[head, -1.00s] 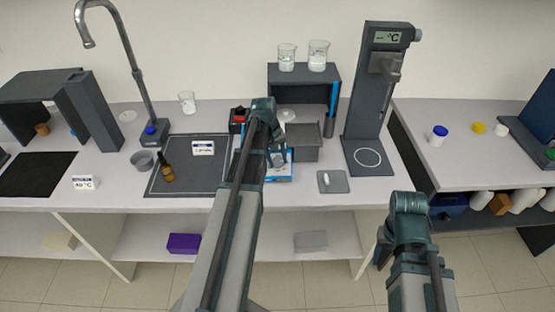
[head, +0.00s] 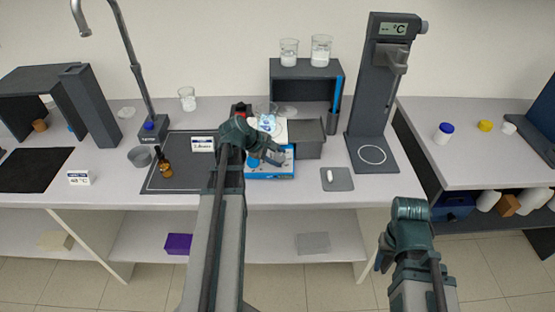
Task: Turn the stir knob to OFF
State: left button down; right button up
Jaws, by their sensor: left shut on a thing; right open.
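The blue stirrer (head: 268,175) stands on the bench in the middle of the head view, with a white top (head: 279,130) and a clear beaker (head: 266,112) at its back. My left gripper (head: 275,158) reaches over its front and is shut at the stir knob, which the fingers hide. A small blue round part (head: 252,162) shows to the left of the fingers. The knob's setting cannot be read. My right gripper (head: 383,262) is open and empty, low in front of the bench, away from the stirrer.
A grey box (head: 309,140) stands close right of the stirrer. A grey pad with a white stir bar (head: 337,180) lies further right, before the tall stand (head: 376,100). A dark mat with a brown bottle (head: 165,168) lies to the left.

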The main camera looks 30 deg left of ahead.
pick_arm(q)
jog(key=n, duration=0.1)
jog(key=n+t+b, duration=0.2)
jog(key=shift+s+d+f+n+y, duration=0.15)
jog(key=shift+s+f+n+y, duration=0.15)
jog(key=shift+n, duration=0.1)
jog(key=shift+r+n+t+y+b, duration=0.1)
jog(key=shift+n+t+y+b, duration=0.25)
jog(key=shift+n+b, duration=0.4)
pick_arm(e)
jog(key=shift+f, duration=1.9)
pick_arm(q)
jog(key=shift+w+n+t, duration=0.1)
jog(key=shift+n+t, duration=0.15)
jog(key=shift+n, duration=0.1)
jog(key=shift+c, duration=1.7)
grip_release()
jog(key=shift+r, duration=0.15)
